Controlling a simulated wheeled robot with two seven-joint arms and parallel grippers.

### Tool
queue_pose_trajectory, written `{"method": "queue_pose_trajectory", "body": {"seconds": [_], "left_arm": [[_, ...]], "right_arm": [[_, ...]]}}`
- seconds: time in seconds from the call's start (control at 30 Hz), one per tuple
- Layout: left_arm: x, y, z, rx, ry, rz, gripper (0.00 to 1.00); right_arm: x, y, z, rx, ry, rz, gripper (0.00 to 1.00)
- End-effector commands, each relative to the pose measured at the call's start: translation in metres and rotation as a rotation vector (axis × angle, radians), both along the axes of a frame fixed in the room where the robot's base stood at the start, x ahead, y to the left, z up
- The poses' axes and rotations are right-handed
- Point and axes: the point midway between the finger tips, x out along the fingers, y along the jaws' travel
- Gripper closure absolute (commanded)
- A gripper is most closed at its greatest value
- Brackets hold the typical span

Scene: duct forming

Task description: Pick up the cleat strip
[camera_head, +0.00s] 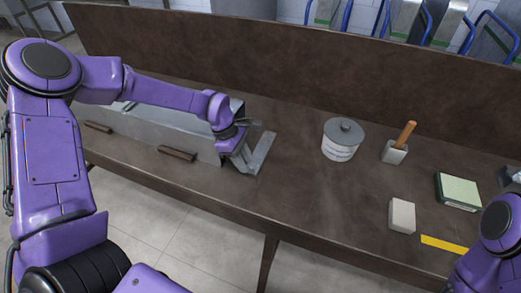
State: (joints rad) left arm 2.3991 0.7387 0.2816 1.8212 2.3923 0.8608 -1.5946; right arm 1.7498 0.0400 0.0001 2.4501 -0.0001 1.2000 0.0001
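A thin grey metal strip (263,152), which looks like the cleat strip, lies on the brown bench at the right end of a long grey sheet-metal duct piece (200,143). My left gripper (246,124) is at this end, close above the metal and beside the strip.
On the bench stand a lidded white tin (342,140), a holder with a wooden handle (396,151), a pale block (402,215), a green-topped pad (458,191) and a yellow strip (444,244). Two brown bars (177,154) lie in front of the duct. A tall back panel (300,70) closes the rear.

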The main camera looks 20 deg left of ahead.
Motion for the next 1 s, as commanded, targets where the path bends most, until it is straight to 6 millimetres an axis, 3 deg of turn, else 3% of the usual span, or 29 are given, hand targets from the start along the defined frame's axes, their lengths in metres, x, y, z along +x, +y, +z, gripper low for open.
{"method": "queue_pose_trajectory", "body": {"seconds": [0.13, 0.37, 0.47, 0.83, 1.0], "left_arm": [[0.0, -0.009, -0.018, 0.001, 0.002, -0.004, 0.67], [0.001, -0.01, -0.02, 0.0, -0.001, -0.004, 0.67], [0.001, -0.01, -0.02, 0.0, 0.0, -0.004, 1.0], [0.002, -0.01, -0.018, -0.001, -0.002, -0.005, 1.0], [0.003, -0.01, 0.011, -0.003, -0.006, -0.004, 1.0]], "right_arm": [[0.0, 0.0, 0.005, 0.0, 0.0, 0.0, 0.57], [0.0, 0.0, 0.004, 0.0, 0.0, 0.0, 0.57], [0.0, 0.0, 0.004, 0.0, 0.0, 0.0, 0.57], [0.0, 0.0, 0.004, 0.0, 0.0, 0.0, 0.57], [0.0, 0.0, -0.003, 0.0, 0.0, 0.0, 0.57]]}}
